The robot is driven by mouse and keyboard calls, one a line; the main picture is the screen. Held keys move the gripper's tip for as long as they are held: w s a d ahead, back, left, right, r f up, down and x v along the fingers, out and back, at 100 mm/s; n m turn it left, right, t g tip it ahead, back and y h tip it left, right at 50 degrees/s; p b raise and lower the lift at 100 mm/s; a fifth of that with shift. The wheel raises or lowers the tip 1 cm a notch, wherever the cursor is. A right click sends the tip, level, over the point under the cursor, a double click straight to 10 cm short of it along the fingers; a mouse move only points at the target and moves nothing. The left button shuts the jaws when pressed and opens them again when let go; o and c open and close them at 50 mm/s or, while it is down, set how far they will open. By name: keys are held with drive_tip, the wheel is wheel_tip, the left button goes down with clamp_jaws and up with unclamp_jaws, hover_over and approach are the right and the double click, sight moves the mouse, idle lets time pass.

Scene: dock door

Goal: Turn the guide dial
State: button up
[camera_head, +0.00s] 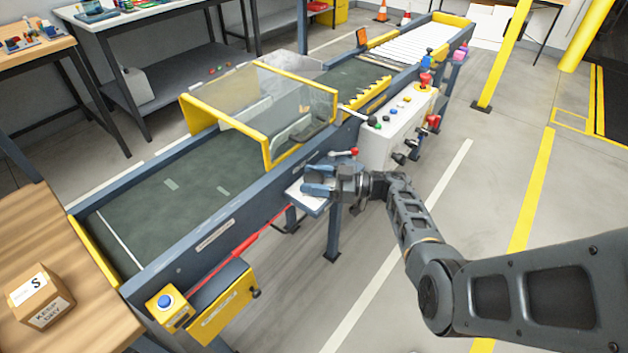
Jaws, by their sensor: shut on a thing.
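My gripper (317,182) reaches in from the right to a small pale panel (308,200) on the near side of the conveyor. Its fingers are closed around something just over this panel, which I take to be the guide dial. The dial itself is hidden by the fingers, so its shape and its angle cannot be told. A lever with a red knob (354,152) sticks out just behind my gripper.
The conveyor (150,205) runs diagonally with a yellow-framed clear guard (290,100) over it. A white control box (395,125) with several knobs stands right of my gripper. A carton (42,296) sits on the wooden table at lower left. The right floor is clear.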

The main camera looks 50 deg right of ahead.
drive_tip(key=o, duration=1)
drive_tip(key=shift+b+v, duration=0.45)
drive_tip(key=shift+v, duration=3.4)
